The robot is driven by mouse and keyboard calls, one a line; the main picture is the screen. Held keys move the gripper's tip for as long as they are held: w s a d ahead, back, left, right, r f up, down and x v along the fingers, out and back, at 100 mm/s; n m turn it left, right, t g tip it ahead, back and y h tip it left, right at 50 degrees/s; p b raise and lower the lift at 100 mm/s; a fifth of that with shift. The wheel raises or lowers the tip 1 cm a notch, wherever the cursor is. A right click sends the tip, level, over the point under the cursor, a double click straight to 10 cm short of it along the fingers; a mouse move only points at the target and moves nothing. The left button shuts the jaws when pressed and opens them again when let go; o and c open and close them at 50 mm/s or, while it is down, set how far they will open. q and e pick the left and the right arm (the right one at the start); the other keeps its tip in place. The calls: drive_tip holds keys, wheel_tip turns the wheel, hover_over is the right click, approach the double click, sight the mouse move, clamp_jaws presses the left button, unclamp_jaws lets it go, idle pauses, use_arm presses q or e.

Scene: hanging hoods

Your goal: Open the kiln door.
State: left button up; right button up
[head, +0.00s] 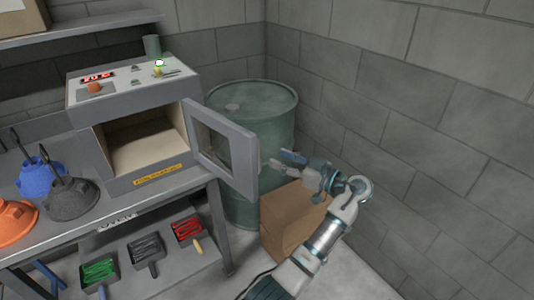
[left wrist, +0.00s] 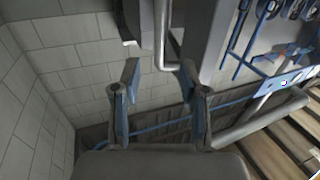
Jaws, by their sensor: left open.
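The kiln (head: 130,110) is a grey box on the bench at the left of the head view. Its door (head: 246,160) stands swung wide open to the right, with a window in it, and the pale inside of the kiln shows. My left gripper (head: 279,160) is open and empty, just right of the door's free edge, with a small visible gap. In the left wrist view its two fingers (left wrist: 158,80) are spread, with a grey panel and a light bar above and beyond them. My right gripper is not in view.
A green drum (head: 270,110) stands behind the door, and a cardboard box (head: 292,220) sits below my left gripper. Blue, dark and orange hoods lie on the bench (head: 130,205) at the left. Dustpans sit on the lower shelf. Block walls close off the right.

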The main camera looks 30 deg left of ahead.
use_arm(q)
drive_tip(key=d, duration=0.3)
drive_tip(key=shift+s+d, duration=0.15)
drive_tip(key=shift+d, duration=0.25)
